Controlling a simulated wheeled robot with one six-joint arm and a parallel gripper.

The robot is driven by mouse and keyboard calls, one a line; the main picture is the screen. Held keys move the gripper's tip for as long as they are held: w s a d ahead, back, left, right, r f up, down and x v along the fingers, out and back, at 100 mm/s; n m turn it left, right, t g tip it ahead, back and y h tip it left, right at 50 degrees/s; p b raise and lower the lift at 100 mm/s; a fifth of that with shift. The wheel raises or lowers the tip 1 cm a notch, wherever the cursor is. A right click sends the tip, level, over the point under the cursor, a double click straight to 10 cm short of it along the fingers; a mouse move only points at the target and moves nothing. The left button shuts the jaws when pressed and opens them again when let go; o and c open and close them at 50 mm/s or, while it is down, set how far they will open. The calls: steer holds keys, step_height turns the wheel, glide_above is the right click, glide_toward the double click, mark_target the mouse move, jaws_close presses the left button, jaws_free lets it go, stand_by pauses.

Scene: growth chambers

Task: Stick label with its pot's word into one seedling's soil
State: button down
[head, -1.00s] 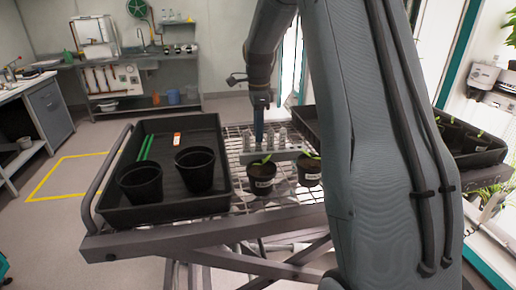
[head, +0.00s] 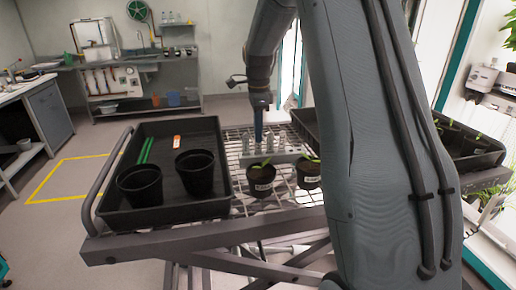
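Two small dark pots with green seedlings stand side by side on the wire-mesh cart top: a left pot (head: 261,181) and a right pot (head: 308,175). Each has a pale label band with a word too small to read. The right pot is partly hidden by my arm. Behind them is a grey rack (head: 272,158) with several upright pale pieces, which may be labels. My gripper (head: 258,133) points down over the rack, behind the left pot. It shows edge-on, so I cannot tell whether it is open or holds anything.
A black tray (head: 222,187) at left holds two empty-looking black pots (head: 140,186), green sticks (head: 146,150) and a small orange item (head: 177,141). Another black tray (head: 478,156) with seedlings is at right, partly behind my arm. Bare mesh lies around the rack.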

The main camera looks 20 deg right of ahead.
steer(key=shift+r+p, duration=1.75)
steer(key=shift+r, duration=0.9)
steer(key=shift+a, duration=0.1)
